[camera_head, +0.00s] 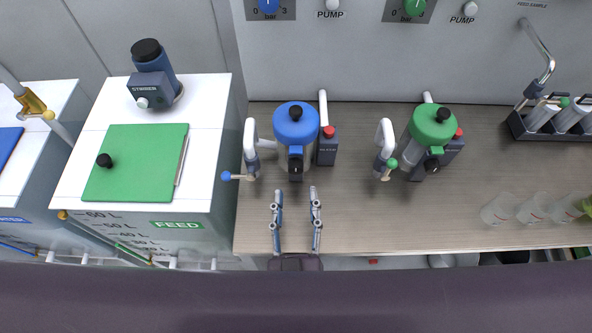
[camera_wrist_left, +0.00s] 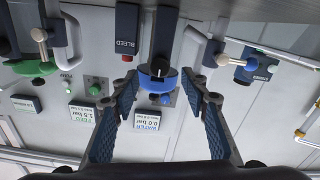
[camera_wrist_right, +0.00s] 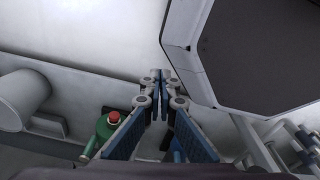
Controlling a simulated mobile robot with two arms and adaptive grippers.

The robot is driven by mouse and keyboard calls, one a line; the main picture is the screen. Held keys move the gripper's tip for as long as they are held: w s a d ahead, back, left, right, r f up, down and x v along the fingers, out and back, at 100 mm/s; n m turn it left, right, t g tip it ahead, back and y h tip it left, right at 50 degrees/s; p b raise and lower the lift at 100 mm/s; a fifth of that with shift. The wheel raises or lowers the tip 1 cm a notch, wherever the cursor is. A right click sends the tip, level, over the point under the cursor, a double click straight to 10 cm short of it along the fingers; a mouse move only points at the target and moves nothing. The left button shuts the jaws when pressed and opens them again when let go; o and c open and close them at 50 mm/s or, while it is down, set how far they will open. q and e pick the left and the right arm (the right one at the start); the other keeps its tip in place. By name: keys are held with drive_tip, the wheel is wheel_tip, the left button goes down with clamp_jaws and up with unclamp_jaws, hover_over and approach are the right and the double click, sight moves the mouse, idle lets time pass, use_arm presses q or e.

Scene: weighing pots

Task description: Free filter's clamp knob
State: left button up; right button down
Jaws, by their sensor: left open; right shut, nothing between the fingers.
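Two filters stand at the back of the wooden bench: one with a blue lid (camera_head: 295,124) and one with a green lid (camera_head: 432,126). The blue-lidded filter has a dark clamp piece with a knob (camera_head: 295,152) on its front side. My left gripper (camera_head: 296,190) is open just in front of this filter, apart from it. In the left wrist view the blue lid (camera_wrist_left: 157,80) and a black knob (camera_wrist_left: 158,73) show between the open fingers. My right gripper (camera_wrist_right: 161,72) is shut and empty; it does not show in the head view.
A valve with a blue-tipped handle (camera_head: 227,176) stands left of the blue filter. A dark box with a red button (camera_head: 327,145) is close on its right. A white tank with a green lid (camera_head: 140,165) is at left. Clear cups (camera_head: 530,208) stand at right. The bench middle is clear.

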sight(296, 172)
use_arm(q)
drive_tip(key=w, duration=0.2)
drive_tip(key=shift+w, duration=0.4)
drive_tip(key=shift+w+b, duration=0.4)
drive_tip(key=shift+w, duration=0.95)
drive_tip(key=c, duration=0.7)
clamp_jaws()
use_arm(e)
drive_tip(key=shift+s+a+f, duration=0.1)
drive_tip(key=shift+s+f, duration=0.15)
drive_tip(key=shift+s, duration=0.25)
drive_tip(key=shift+s+a+f, duration=0.1)
drive_tip(key=shift+s+f, duration=0.15)
drive_tip(key=shift+s, duration=0.25)
